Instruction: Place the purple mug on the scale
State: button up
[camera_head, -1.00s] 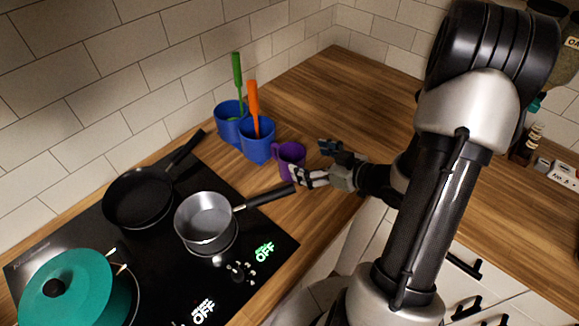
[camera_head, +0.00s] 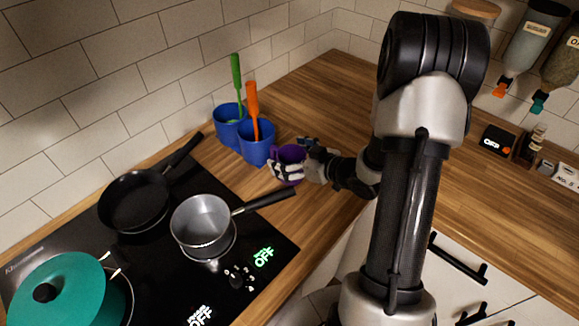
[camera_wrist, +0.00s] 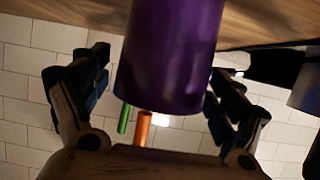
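The purple mug (camera_head: 289,153) stands on the wooden counter, right of the blue pots. My gripper (camera_head: 289,160) is around the mug, with one finger on the near side and one on the far side. In the wrist view the mug (camera_wrist: 170,60) fills the middle between the two spread fingers of my gripper (camera_wrist: 160,110). A narrow gap shows at the left finger; contact at the right finger is unclear.
Blue pots (camera_head: 256,146) with green and orange utensils stand close beside the mug. A saucepan (camera_head: 202,224), a frying pan (camera_head: 133,203) and a teal pot (camera_head: 65,290) are on the black cooktop (camera_head: 165,265). The counter (camera_head: 355,100) behind my arm is clear.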

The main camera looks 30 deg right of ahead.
jog(key=c, duration=1.4)
